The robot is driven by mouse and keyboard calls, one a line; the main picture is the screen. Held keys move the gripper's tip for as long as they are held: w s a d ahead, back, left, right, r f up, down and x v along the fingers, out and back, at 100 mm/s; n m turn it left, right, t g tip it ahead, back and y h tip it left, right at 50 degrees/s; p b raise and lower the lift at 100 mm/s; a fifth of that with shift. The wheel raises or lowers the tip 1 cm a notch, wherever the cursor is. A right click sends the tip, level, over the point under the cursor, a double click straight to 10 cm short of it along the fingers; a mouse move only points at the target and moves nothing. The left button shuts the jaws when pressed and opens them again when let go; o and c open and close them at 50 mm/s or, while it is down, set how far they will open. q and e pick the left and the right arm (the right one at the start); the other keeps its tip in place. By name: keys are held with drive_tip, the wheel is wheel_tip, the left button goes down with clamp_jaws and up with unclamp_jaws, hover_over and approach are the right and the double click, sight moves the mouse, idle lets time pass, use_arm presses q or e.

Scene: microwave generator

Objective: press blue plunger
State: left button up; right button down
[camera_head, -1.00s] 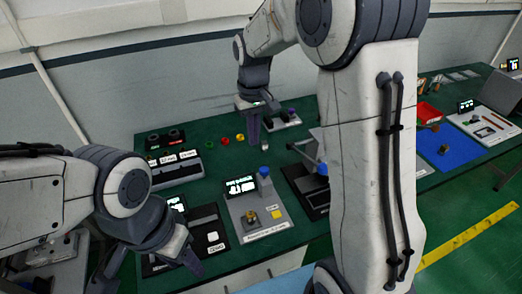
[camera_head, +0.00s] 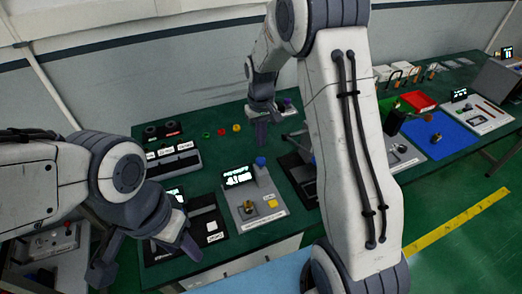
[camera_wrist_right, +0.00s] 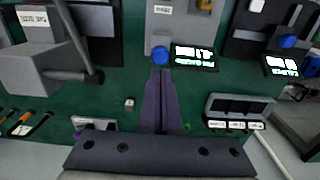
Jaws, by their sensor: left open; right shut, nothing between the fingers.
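The blue plunger (camera_head: 261,161) tops a grey post on a grey device with a lit screen (camera_head: 237,177) and a yellow button (camera_head: 272,203). My right gripper (camera_head: 261,146) is shut and empty, just behind the plunger in the head view. In the right wrist view its fingertips (camera_wrist_right: 160,72) point towards the blue plunger (camera_wrist_right: 160,53); whether they touch cannot be told. My left gripper (camera_head: 148,260) is open and empty at lower left, over the table's front edge.
A black device (camera_head: 207,222) stands left of the plunger's device. A dark device (camera_head: 300,175) stands right of it, partly behind my right arm. Small coloured buttons (camera_head: 221,132) lie behind. A blue mat (camera_head: 452,140) and red tray (camera_head: 418,101) are further right.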

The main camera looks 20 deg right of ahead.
sight(261, 160)
wheel_tip(261, 160, down, 7)
drive_tip(key=shift+r+p, duration=0.2)
drive_tip(key=shift+p, duration=0.85)
drive_tip(key=shift+f, duration=0.1)
wheel_tip(261, 160, down, 2)
drive_tip(key=shift+f+b, duration=0.15)
drive_tip(key=shift+b, duration=0.85)
drive_tip(key=shift+s, duration=0.1)
